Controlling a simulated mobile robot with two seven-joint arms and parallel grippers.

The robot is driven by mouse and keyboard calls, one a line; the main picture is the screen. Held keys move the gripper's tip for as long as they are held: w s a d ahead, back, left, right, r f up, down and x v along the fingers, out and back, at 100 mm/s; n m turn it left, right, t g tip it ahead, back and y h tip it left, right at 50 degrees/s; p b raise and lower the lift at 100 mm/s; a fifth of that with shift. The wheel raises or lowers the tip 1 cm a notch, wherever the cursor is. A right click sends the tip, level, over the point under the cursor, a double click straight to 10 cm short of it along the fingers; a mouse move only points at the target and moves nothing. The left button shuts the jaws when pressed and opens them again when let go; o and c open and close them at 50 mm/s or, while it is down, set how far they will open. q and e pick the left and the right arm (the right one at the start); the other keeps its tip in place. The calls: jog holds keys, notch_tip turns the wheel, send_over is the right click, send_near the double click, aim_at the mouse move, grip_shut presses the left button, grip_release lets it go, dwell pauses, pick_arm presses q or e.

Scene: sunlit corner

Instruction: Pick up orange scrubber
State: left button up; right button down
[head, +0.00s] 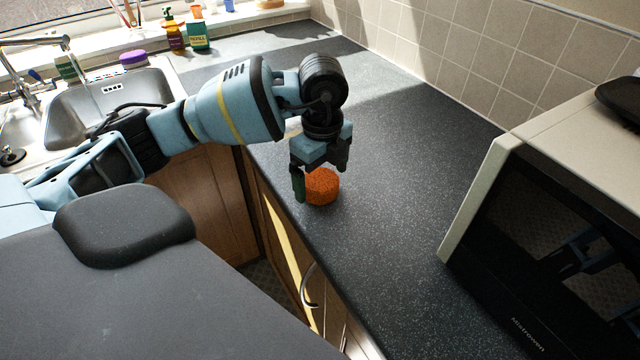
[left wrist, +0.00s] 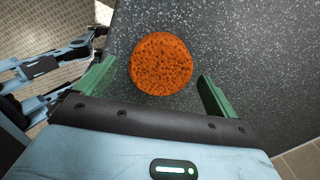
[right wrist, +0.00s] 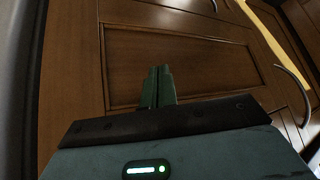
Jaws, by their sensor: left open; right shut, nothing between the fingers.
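The orange scrubber (head: 323,188) is a round, rough-textured disc on the dark speckled countertop. My left gripper (head: 320,180) is above and around it, pointing down, with its fingers apart. In the left wrist view the scrubber (left wrist: 161,64) lies between the lines of the two green fingers, nearer the left one, with gaps visible on both sides. My left gripper (left wrist: 154,92) is open and empty. My right gripper (right wrist: 158,86) is shut and empty in front of a brown wooden cabinet door, and is not visible in the head view.
A microwave (head: 470,215) stands at the right of the countertop (head: 400,150). Wooden cabinets (right wrist: 180,60) with handles run below the counter edge. The counter beyond the scrubber is clear.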

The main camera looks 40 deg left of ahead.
pick_arm(q)
jog(key=shift+f, duration=0.8)
pick_arm(e)
jog(key=shift+w, duration=0.1)
pick_arm(q)
jog(key=c, duration=1)
pick_arm(e)
jog(key=shift+s, duration=0.4)
pick_arm(q)
jog(key=shift+r, duration=0.15)
jog(key=shift+c, duration=0.2)
jog(key=shift+r, duration=0.6)
notch_tip(320, 180, up, 2)
jog(key=shift+r, duration=0.1)
jog(key=s+a, duration=0.3)
jog(key=s, duration=0.4)
jog(key=s+a+r+b, duration=0.1)
jog(key=s+a, duration=0.2)
jog(key=s, duration=0.4)
jog(key=shift+s+r, duration=0.15)
jog(key=shift+s, duration=0.25)
pick_arm(e)
jog(key=shift+s+f, duration=0.3)
jog(key=shift+f, duration=0.5)
